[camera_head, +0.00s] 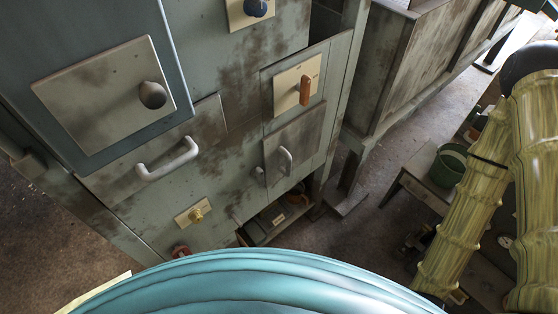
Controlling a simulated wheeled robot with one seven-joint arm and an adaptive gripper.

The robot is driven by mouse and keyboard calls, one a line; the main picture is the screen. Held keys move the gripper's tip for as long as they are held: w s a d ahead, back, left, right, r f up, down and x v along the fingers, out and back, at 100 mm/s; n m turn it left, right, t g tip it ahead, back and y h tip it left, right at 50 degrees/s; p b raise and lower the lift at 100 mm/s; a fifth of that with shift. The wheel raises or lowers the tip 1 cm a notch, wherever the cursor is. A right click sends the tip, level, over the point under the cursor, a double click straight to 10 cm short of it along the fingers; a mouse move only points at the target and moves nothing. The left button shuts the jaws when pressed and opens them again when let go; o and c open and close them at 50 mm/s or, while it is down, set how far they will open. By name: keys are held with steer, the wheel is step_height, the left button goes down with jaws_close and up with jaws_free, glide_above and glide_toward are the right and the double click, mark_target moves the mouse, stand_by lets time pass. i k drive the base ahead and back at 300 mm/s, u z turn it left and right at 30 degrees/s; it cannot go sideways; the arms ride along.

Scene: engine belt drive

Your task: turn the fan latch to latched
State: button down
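A grey-green cabinet front (225,150) fills the left and middle of the head view. On its right part is a cream plate with small marks (285,88), carrying an orange-brown lever (305,91). This lever looks like the fan latch, but I cannot read a label to confirm it. The lever lies roughly upright in the picture, near the plate's right side. Nothing touches it. My gripper does not show in this view, and the ribbed yellow-green arm-like links at the right end without visible fingers.
The cabinet has a dark knob (152,95), a light handle (168,162), a smaller handle (286,160), a dark blue knob (256,8), a brass knob (196,215) and a red knob (180,251). A low table (414,179) with a green bucket (449,165) stands right. Floor between is clear.

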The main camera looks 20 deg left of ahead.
mark_target(259, 173)
steer(key=z, duration=0.65)
steer(key=k, duration=1.1)
steer(key=u, duration=0.9)
